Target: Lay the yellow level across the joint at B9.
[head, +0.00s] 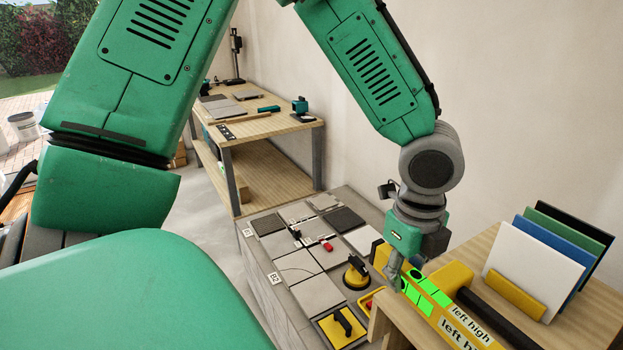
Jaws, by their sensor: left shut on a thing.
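The yellow level (433,312) lies at the lower right, long and tilted in the picture, with bright green windows and white labels reading "left high". My left gripper (402,275) is shut on its far end. The near end runs out of the frame's bottom edge. Whether it touches the wooden table under it I cannot tell. The tiled platform (282,310) is left of the gripper, with grey, dark and white tiles (317,293) and joints between them. A small tag (274,279) at its left edge looks like B2 or B9. My right gripper is not in view.
A yellow suction cup (356,275), a yellow-and-black tool (341,325) and a small red piece (328,246) are on the tiles. Coloured boards (540,255) stand in a holder on the right table. A workbench (262,127) with tools stands behind.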

